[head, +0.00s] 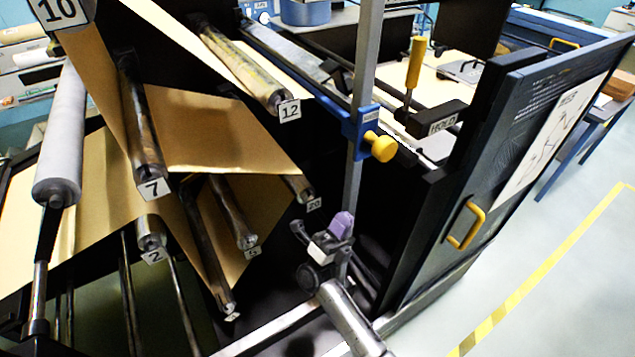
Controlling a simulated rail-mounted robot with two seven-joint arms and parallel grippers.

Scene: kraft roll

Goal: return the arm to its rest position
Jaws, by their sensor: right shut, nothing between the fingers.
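My right arm (349,318) reaches in from the bottom centre of the head view. Its gripper (333,238) is shut and empty, with a purple part showing at its upper end. It is in front of the machine's dark interior, just below the upright grey post (364,75), and to the right of the numbered rollers. I cannot tell from this one view how far it is from the post or whether it touches anything. My left gripper is not in view.
Brown kraft paper (215,130) runs over numbered rollers at left. A blue clamp with a yellow knob (382,147) sits on the post. A yellow-handled lever (414,62) stands by the HOLD block (440,125). The black door (490,170) is at right; clear floor (570,270) lies beyond.

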